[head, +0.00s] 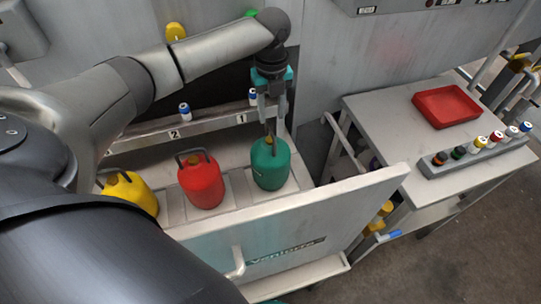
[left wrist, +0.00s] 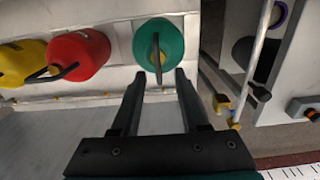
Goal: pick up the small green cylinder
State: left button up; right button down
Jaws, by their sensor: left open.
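A green canister (head: 271,170) with a dark handle and a yellow cap stands upright at the right end of a row in an open drawer. It also shows at the top of the left wrist view (left wrist: 171,35). My left gripper (head: 268,115) is open and empty just above it. In the left wrist view the fingertips (left wrist: 160,74) are apart, with the end of the handle showing between them. My right gripper is not in view.
A red canister (head: 203,184) and a yellow canister (head: 134,192) stand left of the green one. The drawer front (head: 300,225) rises before them. Two blue-capped white cylinders stand on the ledge (head: 205,122) behind. A red tray (head: 446,106) lies on the right table.

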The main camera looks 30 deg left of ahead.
aim_at(270, 129)
pick_arm(q)
jog(key=f, duration=0.3)
jog(key=f+b, duration=0.1)
jog(key=f, duration=0.1)
jog(key=shift+s, duration=0.25)
jog(key=shift+r, duration=0.1)
grip_shut()
dwell(0.9)
jog(key=shift+w+a+r, duration=0.1)
jog(key=shift+w+r, duration=0.05)
